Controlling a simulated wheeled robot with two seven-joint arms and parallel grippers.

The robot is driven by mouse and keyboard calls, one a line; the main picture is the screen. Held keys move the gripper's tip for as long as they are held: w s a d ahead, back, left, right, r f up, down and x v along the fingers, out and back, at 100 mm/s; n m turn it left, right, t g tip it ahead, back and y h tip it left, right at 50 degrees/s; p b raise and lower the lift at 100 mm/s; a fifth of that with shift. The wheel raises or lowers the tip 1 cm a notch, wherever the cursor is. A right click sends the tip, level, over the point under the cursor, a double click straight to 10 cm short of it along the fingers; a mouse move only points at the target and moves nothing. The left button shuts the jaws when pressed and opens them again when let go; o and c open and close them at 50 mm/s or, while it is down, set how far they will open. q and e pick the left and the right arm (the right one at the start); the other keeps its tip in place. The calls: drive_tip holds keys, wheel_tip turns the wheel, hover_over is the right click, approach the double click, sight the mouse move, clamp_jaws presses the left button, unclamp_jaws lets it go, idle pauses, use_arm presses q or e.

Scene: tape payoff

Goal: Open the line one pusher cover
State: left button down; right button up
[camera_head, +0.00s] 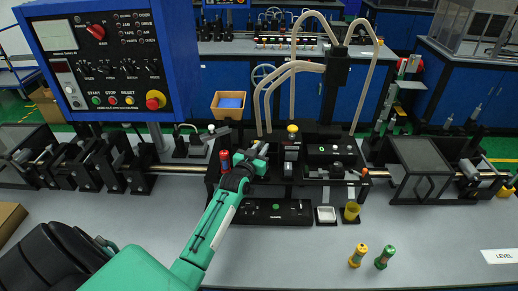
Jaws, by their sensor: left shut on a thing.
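My left arm reaches in from the lower left, green with a dark forearm. Its gripper (253,158) is at the middle of the machine on the bench, between a red-topped post (225,160) and a yellow-topped unit (292,142). The jaws are shut on a small dark part there, which I take as the line one pusher cover (267,154). The fingers hide much of it, and I cannot tell how far it is open. My right gripper is not in view.
A blue control panel (110,62) stands at the upper left. Pale curved tubes (296,66) rise behind the work spot. The front bench is mostly clear.

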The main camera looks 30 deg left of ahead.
use_arm(q)
drive_tip(key=shift+w+d, duration=0.3)
drive_tip(key=shift+d, duration=0.2)
drive_tip(key=shift+w+d, duration=0.25)
drive_tip(key=shift+d, duration=0.2)
drive_tip(key=c, duration=1.6)
unclamp_jaws()
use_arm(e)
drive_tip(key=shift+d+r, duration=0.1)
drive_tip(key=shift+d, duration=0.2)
